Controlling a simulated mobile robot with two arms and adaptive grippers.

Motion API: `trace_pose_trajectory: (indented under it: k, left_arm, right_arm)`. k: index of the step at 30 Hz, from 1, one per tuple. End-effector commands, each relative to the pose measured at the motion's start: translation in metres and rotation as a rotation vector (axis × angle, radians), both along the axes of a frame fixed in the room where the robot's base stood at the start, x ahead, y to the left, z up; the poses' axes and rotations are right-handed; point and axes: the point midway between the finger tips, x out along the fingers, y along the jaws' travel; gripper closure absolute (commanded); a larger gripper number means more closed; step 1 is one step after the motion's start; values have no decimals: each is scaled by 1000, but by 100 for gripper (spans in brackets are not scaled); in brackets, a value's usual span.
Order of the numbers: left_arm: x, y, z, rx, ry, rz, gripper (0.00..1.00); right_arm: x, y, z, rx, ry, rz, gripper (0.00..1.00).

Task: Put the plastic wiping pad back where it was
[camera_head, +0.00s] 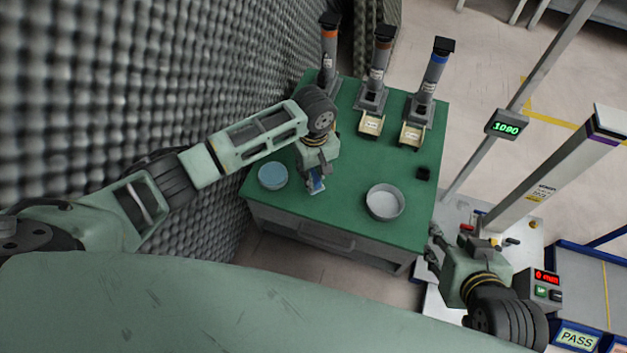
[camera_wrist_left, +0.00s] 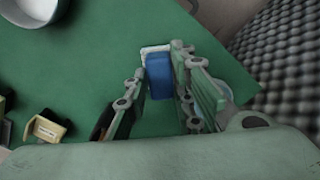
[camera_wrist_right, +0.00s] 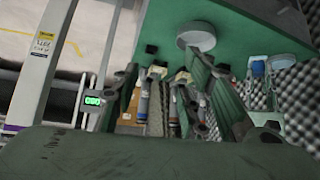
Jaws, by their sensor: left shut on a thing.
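The plastic wiping pad (camera_head: 317,187) is a small blue block with a pale edge. My left gripper (camera_head: 312,178) is shut on it, over the front part of the green table. In the left wrist view the blue pad (camera_wrist_left: 158,76) sits between the fingers, with a white strip beyond its far end. I cannot tell whether it touches the table. My right gripper (camera_head: 434,247) is open and empty, off the table's right front corner.
The green table (camera_head: 345,225) holds a round blue dish (camera_head: 272,176), a grey bowl with white contents (camera_head: 385,203), a small black block (camera_head: 423,173) and three upright dispensers, one of them blue-banded (camera_head: 432,78). A foam wall (camera_head: 130,80) stands close on the left. A post display (camera_head: 506,125) stands right.

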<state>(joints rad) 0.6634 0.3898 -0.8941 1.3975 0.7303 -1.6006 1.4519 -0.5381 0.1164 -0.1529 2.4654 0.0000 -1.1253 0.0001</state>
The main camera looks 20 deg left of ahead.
Motion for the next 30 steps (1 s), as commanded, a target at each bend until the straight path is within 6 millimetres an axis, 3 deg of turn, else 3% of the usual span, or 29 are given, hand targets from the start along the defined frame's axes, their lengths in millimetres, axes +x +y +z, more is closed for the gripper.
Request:
trace_pose_trajectory:
  k: [6, 13, 28, 29, 30]
  left_arm:
    - [0, 0, -23, 1, 1, 1, 98]
    - [0, 0, -35, 1, -1, 1, 98]
    - [0, 0, -37, 1, -1, 1, 98]
    - [0, 0, -38, 1, -1, 1, 75]
    - [0, 0, -38, 1, -1, 0, 72]
  right_arm:
    - [37, 15, 31, 51, -226, 17, 60]
    - [57, 24, 63, 90, -393, 28, 60]
    - [57, 24, 65, 90, -394, 28, 60]
    - [57, 24, 64, 90, -391, 28, 60]
    - [57, 24, 63, 90, -390, 28, 60]
